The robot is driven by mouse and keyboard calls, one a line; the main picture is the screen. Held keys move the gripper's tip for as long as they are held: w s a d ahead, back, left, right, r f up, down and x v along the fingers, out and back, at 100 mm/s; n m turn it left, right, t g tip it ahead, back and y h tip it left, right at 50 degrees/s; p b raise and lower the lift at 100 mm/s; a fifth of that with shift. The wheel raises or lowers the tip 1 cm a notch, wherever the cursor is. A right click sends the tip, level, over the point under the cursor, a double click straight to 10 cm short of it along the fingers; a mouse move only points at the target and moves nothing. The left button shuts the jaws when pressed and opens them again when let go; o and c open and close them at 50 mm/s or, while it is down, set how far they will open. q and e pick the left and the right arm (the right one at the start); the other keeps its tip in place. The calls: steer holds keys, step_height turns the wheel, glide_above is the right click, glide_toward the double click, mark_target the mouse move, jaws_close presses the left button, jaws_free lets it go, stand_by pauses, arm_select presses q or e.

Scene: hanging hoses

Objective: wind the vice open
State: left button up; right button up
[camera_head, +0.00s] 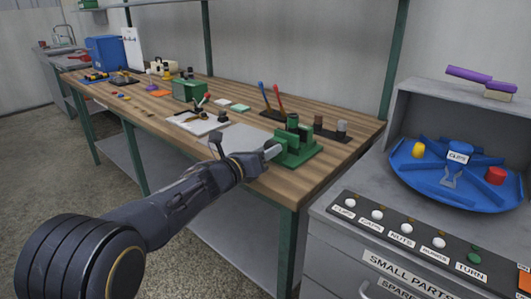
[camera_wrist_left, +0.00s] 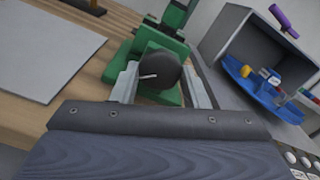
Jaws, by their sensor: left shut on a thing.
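The green vice (camera_head: 298,150) stands on the front right corner of the wooden workbench in the head view. It also shows at the top of the left wrist view (camera_wrist_left: 172,20). My left gripper (camera_head: 268,153) reaches the vice's front side from the left. In the left wrist view, its two grey fingers are on either side of a dark round knob (camera_wrist_left: 160,72) with a pale line on its face, at the front of the vice. The gripper is shut on this knob. The gap between the vice jaws is not clear. My right gripper is not in view.
A grey mat (camera_head: 237,138) lies left of the vice on the workbench (camera_head: 330,172). Small dark holders (camera_head: 330,130) stand behind it. A grey cabinet (camera_head: 400,115) with a blue tray (camera_head: 480,188) stands close on the right.

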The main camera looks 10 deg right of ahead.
arm_select(q)
steer(key=shift+f+n, duration=0.1)
steer(key=shift+n, duration=1.4)
steer(key=o, duration=1)
steer(key=v, duration=0.8)
